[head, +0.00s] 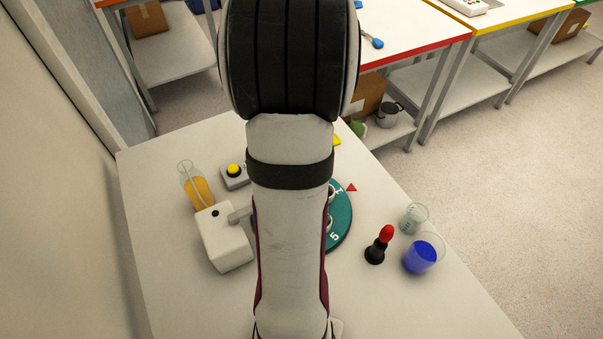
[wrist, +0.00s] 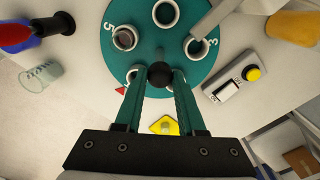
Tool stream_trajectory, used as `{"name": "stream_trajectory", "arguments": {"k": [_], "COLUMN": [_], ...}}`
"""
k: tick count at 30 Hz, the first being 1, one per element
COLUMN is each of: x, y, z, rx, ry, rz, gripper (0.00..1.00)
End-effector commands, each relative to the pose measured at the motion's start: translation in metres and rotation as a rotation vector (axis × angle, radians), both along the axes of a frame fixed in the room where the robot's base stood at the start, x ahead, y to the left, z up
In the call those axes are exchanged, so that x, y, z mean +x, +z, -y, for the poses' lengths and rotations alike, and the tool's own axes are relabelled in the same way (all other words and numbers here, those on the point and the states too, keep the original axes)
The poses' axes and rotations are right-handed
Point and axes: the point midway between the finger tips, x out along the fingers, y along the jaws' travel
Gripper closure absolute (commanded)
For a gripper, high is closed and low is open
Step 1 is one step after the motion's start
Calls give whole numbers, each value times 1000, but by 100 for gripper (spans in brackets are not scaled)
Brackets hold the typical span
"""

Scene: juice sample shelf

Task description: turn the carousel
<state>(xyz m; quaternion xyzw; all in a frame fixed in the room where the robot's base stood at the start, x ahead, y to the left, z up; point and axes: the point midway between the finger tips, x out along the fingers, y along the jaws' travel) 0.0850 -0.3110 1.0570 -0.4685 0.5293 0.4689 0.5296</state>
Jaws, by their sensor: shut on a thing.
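The carousel is a teal numbered disc (wrist: 140,42) with several round cup holders near its rim. In the head view, its right part (head: 343,222) shows past my arm, with the numbers 1 and 5. A red triangle (head: 351,188) lies just outside the rim beside the 1; it also shows in the wrist view (wrist: 121,90). My gripper (wrist: 160,80) has its two teal fingers shut on a black round knob (wrist: 160,70) at the near part of the disc. In the head view my arm hides the gripper and most of the carousel.
A white box with a grey arm (head: 225,240) stands left of the carousel, its arm reaching over the disc. A yellow-button box (head: 235,174) and orange-juice flask (head: 198,192) are behind it. A red-topped black object (head: 378,246), clear beaker (head: 413,217) and blue-filled beaker (head: 420,258) stand right.

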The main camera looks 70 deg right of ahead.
Motion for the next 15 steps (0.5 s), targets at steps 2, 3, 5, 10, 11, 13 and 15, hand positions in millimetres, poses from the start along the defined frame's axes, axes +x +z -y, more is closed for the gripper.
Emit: {"name": "stream_trajectory", "arguments": {"k": [2, 3, 5, 10, 11, 13, 15], "x": [0, 0, 0, 0, 0, 0, 0], "y": [1, 1, 1, 1, 1, 1, 1], "z": [0, 0, 1, 1, 1, 1, 1], "rx": [-2, -2, -2, -2, -2, -2, -2], "ry": [-12, -20, -37, -103, -117, -151, -187], "rz": [1, 1, 1, 1, 1, 1, 1], "gripper": [100, 100, 100, 100, 100, 100, 100]}}
